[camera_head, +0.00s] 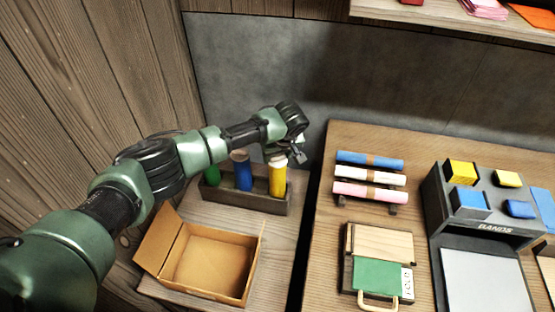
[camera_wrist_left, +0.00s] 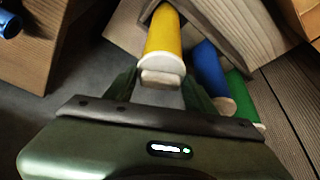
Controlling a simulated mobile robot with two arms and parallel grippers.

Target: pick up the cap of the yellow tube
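The yellow tube (camera_head: 278,181) stands upright at the right end of a dark rack (camera_head: 246,200), with a pale cap (camera_head: 277,161) on top. In the left wrist view the yellow tube (camera_wrist_left: 164,36) ends in the pale cap (camera_wrist_left: 162,77), which has a narrower end part. My right gripper is in neither view.
A blue tube (camera_head: 242,172) and a green tube (camera_head: 212,175) stand in the same rack, left of the yellow one. An open cardboard box (camera_head: 208,263) is in front. Rolls (camera_head: 369,174), a green-and-wood case (camera_head: 381,262) and a dark organiser (camera_head: 484,222) occupy the right table.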

